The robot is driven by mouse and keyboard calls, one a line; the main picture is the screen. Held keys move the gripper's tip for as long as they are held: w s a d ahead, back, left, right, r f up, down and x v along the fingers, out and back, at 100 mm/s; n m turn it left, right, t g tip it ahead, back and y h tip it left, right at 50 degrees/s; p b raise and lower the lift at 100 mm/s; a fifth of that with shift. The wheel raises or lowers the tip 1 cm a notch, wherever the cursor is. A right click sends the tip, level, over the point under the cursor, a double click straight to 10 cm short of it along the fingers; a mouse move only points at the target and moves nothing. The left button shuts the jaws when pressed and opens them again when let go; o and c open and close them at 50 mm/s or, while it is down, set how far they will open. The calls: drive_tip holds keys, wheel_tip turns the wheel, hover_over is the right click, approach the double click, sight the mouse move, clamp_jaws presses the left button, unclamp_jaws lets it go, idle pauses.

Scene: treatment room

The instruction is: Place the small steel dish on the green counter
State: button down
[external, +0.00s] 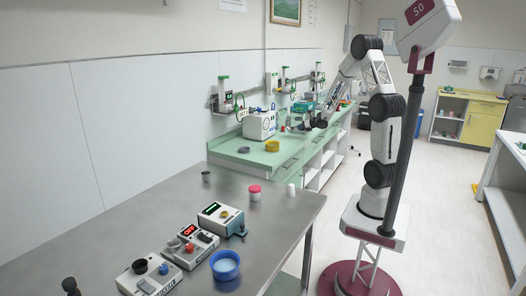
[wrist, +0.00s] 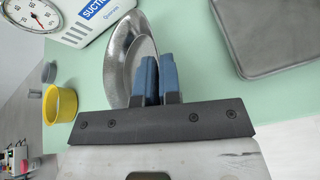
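The small steel dish (wrist: 122,52) shows in the wrist view as a shiny, narrow oval, tilted relative to the green counter (wrist: 205,95). My gripper (wrist: 158,62) has its two blue fingers close together at the dish's lower right rim, which appears pinched between them. The fingers hide that part of the rim. In the external view my gripper (external: 308,124) is low over the far part of the green counter (external: 240,157); the dish is too small to make out there.
A white suction unit (external: 260,124) with a gauge (wrist: 34,14) stands near the dish. A yellow ring-shaped cup (external: 272,147) sits on the counter. A grey flat case (wrist: 270,40) lies at upper right in the wrist view. The nearer steel table (external: 130,228) holds several devices.

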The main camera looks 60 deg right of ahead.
sight(297, 136)
drive_tip(key=shift+w+d+f, duration=0.1)
drive_tip(key=shift+w+d, duration=0.35)
drive_tip(key=shift+w, duration=0.3)
drive_tip(key=shift+w+d+f, duration=0.1)
drive_tip(key=shift+w+d, duration=0.3)
drive_tip(key=shift+w, duration=0.3)
drive_tip(key=shift+f, duration=1.75)
drive_tip(key=shift+f, duration=0.1)
drive_tip(key=c, duration=1.3)
unclamp_jaws()
drive_tip(key=shift+v, duration=6.05)
